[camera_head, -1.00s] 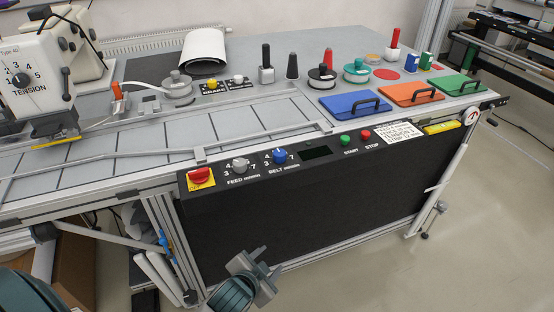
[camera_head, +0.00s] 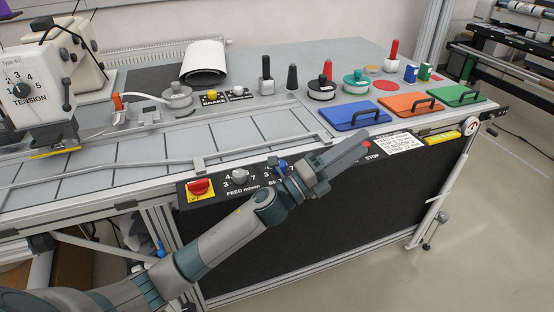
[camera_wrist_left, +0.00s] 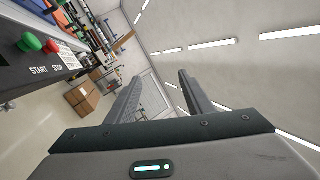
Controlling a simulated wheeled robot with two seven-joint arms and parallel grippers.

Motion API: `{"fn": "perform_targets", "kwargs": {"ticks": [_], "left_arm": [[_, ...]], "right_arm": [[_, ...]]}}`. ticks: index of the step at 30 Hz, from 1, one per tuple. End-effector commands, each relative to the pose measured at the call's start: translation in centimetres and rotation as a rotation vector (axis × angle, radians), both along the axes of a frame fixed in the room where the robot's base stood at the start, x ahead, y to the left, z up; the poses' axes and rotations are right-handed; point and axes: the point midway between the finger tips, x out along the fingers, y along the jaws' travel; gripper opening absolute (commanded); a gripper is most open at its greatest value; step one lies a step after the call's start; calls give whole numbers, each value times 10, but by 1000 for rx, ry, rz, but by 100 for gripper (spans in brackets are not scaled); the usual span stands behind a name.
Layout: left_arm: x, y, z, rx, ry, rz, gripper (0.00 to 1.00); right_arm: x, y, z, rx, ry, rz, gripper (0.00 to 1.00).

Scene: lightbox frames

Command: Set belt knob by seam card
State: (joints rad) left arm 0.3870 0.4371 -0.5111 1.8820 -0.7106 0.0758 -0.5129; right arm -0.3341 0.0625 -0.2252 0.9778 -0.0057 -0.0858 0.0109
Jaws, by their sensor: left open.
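The belt knob (camera_head: 281,165) is a blue knob on the black front panel, partly hidden behind my left gripper. Its pointer setting and most of its scale are hidden. The seam card (camera_head: 404,143) is a white card with black text at the panel's right end; its lettering is too small to read surely. My left gripper (camera_head: 341,155) is open and empty in front of the panel, its fingers pointing right, past the belt knob and towards the card. In the left wrist view its two fingers (camera_wrist_left: 158,70) stand apart with nothing between them. My right gripper is not in view.
The feed knob (camera_head: 239,176) and a red switch on yellow (camera_head: 200,188) sit left of the belt knob. The red stop button (camera_head: 366,146) is close to my fingertips. The green start button (camera_wrist_left: 31,42) shows in the wrist view. Blue, orange and green lids lie above.

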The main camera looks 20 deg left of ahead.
Motion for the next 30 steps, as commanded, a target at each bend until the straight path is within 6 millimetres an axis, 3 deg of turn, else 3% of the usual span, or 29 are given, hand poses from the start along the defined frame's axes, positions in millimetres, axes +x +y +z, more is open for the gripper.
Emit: {"fn": "perform_targets", "kwargs": {"ticks": [3, 8, 14, 20, 25, 30], "left_arm": [[2, -22, 23, 212, -199, -100, 47], [1, -39, 30, 507, -436, -238, 47], [7, -24, 18, 890, -668, -417, 47], [21, 37, 6, 1268, -801, -611, 47], [31, 121, 11, 1564, -816, -792, 47], [27, 206, 32, 1773, -755, -959, 47]], "right_arm": [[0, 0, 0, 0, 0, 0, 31], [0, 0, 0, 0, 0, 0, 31], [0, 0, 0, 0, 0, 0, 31], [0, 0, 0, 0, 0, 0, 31], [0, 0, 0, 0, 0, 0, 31], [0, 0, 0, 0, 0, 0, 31]]}}
